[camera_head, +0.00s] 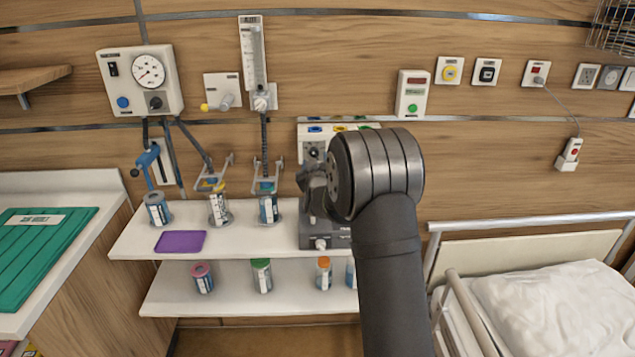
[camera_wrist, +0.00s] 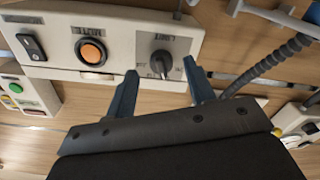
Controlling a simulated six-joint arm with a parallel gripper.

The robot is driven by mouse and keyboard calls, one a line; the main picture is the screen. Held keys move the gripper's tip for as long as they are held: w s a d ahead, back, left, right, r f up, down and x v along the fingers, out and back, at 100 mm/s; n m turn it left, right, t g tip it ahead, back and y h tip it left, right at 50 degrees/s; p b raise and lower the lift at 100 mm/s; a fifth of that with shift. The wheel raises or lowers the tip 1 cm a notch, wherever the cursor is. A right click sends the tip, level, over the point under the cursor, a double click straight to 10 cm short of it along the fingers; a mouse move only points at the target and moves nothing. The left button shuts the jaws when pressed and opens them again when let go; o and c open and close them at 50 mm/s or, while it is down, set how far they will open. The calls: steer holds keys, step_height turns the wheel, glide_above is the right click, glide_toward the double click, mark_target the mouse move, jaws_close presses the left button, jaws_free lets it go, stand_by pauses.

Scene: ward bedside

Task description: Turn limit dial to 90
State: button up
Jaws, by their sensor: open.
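The limit dial (camera_wrist: 160,62) is a dark grey round knob with a ridge across it, on a white panel (camera_wrist: 120,20) in the wrist view. Its lettering is too blurred to read a setting. My gripper (camera_wrist: 160,72) is open, with one dark blue finger on each side of the dial in the picture; I cannot tell whether they touch it. In the head view a dark knob shows on the white wall unit (camera_head: 304,131), just above my gripper (camera_head: 312,180). My wrist and arm hide the right part of that unit.
An orange button (camera_wrist: 91,51) and a black rocker switch (camera_wrist: 31,46) sit left of the dial. A ribbed hose (camera_wrist: 270,65) runs close on the right. Below in the head view is a shelf (camera_head: 130,243) with several jars; a bed (camera_head: 550,305) stands right.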

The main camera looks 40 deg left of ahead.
mark_target(314, 153)
steer(key=v, duration=1.5)
steer(key=shift+r, duration=0.1)
steer(key=x, duration=1.7)
steer(key=shift+w+a, duration=0.2)
steer(key=v, duration=1.7)
steer(key=w+a+m, duration=0.5)
steer(key=a+m, duration=0.1)
steer(key=w+a+m, duration=0.6)
steer(key=shift+w+a, duration=0.2)
steer(key=shift+w, duration=0.1)
steer(key=m, duration=0.3)
steer(key=shift+r, duration=0.1)
